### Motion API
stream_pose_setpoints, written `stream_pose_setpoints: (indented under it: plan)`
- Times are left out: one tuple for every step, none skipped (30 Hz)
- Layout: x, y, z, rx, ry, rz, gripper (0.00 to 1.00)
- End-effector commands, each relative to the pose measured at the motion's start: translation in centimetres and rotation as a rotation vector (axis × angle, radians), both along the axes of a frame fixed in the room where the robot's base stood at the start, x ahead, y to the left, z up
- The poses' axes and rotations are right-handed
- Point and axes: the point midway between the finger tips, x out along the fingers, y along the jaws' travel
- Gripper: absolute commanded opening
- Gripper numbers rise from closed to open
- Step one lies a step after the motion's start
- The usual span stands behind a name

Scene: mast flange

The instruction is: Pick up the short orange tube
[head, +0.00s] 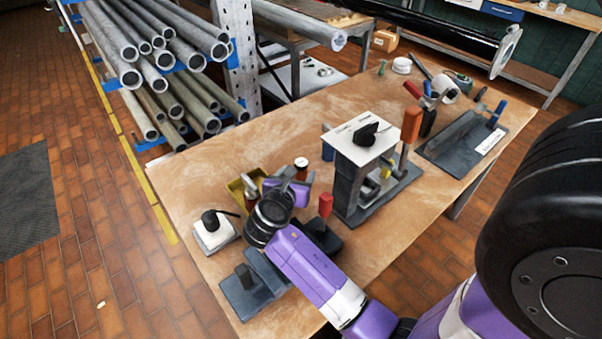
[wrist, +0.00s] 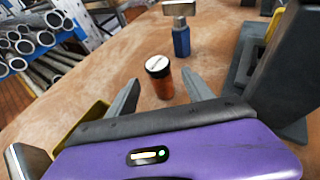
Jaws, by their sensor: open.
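The short orange tube (wrist: 163,87) stands upright on the wooden bench in the wrist view, with a black band and a pale disc at its top. In the head view the tube (head: 301,170) shows just beyond my gripper, its lower part hidden. My gripper (wrist: 160,78) is open and empty. In the wrist view its two grey fingers point toward the tube, one on each side in the picture, with visible gaps. I cannot tell whether the tips reach around it. In the head view my gripper (head: 293,180) is low over the bench, its fingers mostly hidden.
A yellow bin (head: 237,187) is left of my gripper. A blue object (wrist: 181,42) stands behind the tube. A white-based black fixture (head: 212,238) sits at the bench's left edge.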

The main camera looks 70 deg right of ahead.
Motion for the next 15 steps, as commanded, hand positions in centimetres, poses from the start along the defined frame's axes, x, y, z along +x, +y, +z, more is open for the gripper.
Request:
stream_pose_setpoints:
  plan:
    - [0.0,-0.7,-0.2,0.001,0.001,-0.005,0.60]
    - [0.0,-1.1,-0.3,0.001,0.001,-0.005,0.60]
    - [0.1,-1.7,-0.5,0.000,0.001,-0.005,0.60]
    - [0.1,-2.1,-0.7,0.000,0.001,-0.005,0.60]
    - [0.2,-2.5,-0.9,0.000,0.001,-0.004,0.60]
    - [0.3,-2.9,-1.2,0.000,0.002,-0.004,0.60]
    - [0.3,-3.3,-1.3,0.000,0.001,-0.003,0.60]
    - [0.3,-3.5,-1.5,0.000,0.000,-0.003,0.60]
    - [0.4,-3.8,-1.6,0.000,0.000,-0.003,0.60]
    - [0.4,-4.0,-1.7,0.000,0.000,-0.003,0.60]
    - [0.4,-4.1,-1.7,0.000,0.000,-0.002,0.60]
    - [0.4,-4.2,-1.8,0.000,-0.001,-0.001,0.60]
    - [0.4,-4.2,-1.8,0.000,-0.001,-0.001,0.60]
    - [0.4,-4.2,-1.8,0.000,-0.001,0.000,0.60]
    - [0.4,-4.2,-1.8,0.000,-0.001,0.000,0.60]
